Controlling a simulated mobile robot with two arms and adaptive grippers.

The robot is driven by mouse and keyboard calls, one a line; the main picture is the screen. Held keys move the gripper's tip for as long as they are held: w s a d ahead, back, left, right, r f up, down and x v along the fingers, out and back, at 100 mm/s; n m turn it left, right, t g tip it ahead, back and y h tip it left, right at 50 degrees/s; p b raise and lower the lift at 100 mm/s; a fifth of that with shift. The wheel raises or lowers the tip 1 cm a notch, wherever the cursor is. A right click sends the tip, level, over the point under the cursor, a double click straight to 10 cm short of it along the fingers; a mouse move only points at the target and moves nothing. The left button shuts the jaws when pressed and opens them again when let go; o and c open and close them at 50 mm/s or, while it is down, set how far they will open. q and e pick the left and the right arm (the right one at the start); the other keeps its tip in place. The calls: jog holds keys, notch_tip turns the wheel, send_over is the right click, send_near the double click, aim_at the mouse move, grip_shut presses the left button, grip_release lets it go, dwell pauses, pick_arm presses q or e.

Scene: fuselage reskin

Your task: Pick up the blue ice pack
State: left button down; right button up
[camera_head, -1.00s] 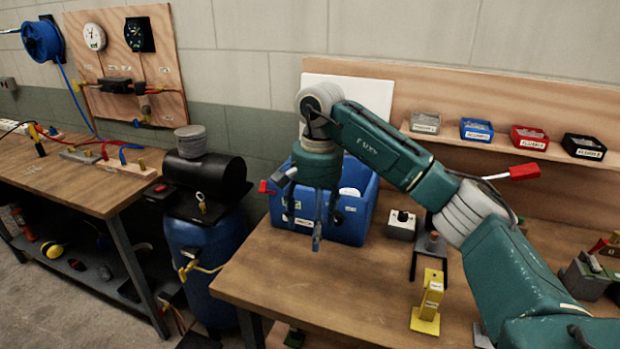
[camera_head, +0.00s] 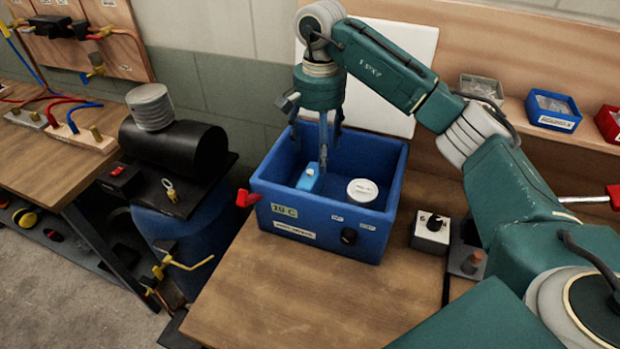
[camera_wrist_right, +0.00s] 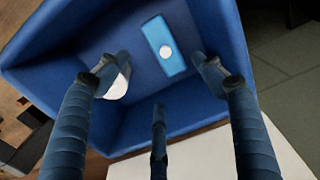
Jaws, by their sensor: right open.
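The blue ice pack (camera_head: 309,178) is a small bright blue block with a white cap. It lies inside the blue bin (camera_head: 315,222), left of a round white-lidded thing (camera_head: 362,190). My right gripper (camera_head: 318,148) is open and points down into the bin, with its fingers above and behind the pack. In the right wrist view the pack (camera_wrist_right: 163,45) lies on the bin floor, beyond the spread fingers (camera_wrist_right: 159,75); nothing is between them. One finger partly covers the white-lidded thing. My left gripper is not in view.
The bin's walls stand close around the fingers. A white panel (camera_head: 385,75) leans behind the bin. A small switch box (camera_head: 431,231) stands to its right on the wooden bench (camera_head: 300,305). A black tank (camera_head: 175,150) on a blue drum is at left.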

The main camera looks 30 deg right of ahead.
aim_at(314, 175)
jog(key=shift+s+a+f, duration=0.1)
jog(key=shift+s+f, duration=0.1)
jog(key=shift+f, duration=0.3)
jog(key=shift+s+a+f, duration=0.1)
jog(key=shift+s+f, duration=0.05)
jog(key=shift+f, duration=0.35)
jog(key=shift+f+p, duration=0.3)
jog(key=shift+f, duration=0.05)
jog(key=shift+w+f, duration=0.2)
jog(key=shift+f, duration=0.15)
jog(key=f+p, duration=0.2)
jog(key=f, duration=0.1)
jog(key=shift+a+f, duration=0.25)
jog(key=shift+a, duration=0.15)
jog(key=shift+f, duration=0.6)
jog(key=c, duration=0.4)
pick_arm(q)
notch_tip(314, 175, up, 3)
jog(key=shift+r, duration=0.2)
pick_arm(e)
jog(key=c, duration=1.1)
jog(key=shift+r, duration=0.1)
